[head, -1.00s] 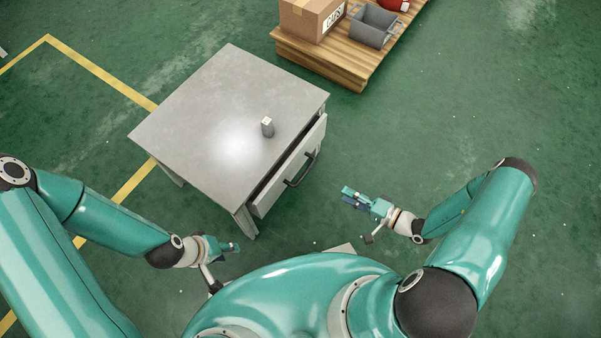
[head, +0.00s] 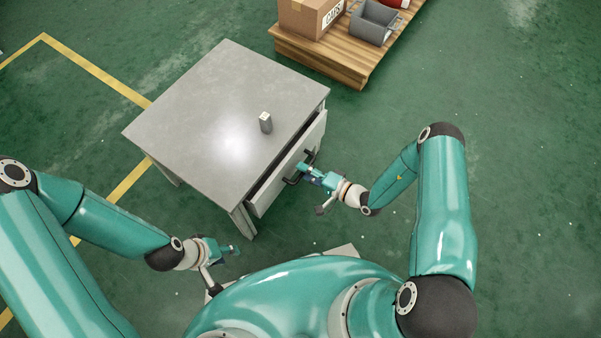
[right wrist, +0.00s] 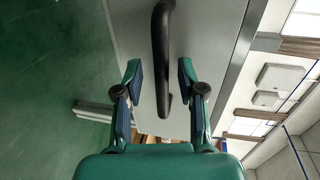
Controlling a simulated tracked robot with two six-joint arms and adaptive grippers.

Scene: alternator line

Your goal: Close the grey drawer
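The grey drawer (head: 268,190) sits under the grey table top and stands slightly open, with a dark gap along its top edge. Its black bar handle (head: 291,180) is on the front face. My right gripper (head: 303,168) is at the handle in the head view. In the right wrist view, the fingers of my right gripper (right wrist: 159,82) are spread apart, with the black handle (right wrist: 161,50) between them and a gap on each side. The drawer front (right wrist: 210,30) fills the space behind the handle. My left gripper (head: 234,250) is low, left of my body, away from the drawer; its opening is unclear.
A small dark grey block (head: 265,124) stands on the table top (head: 200,100) near the drawer side. A wooden pallet (head: 330,66) with a cardboard box (head: 309,17) and a grey bin (head: 373,22) is behind.

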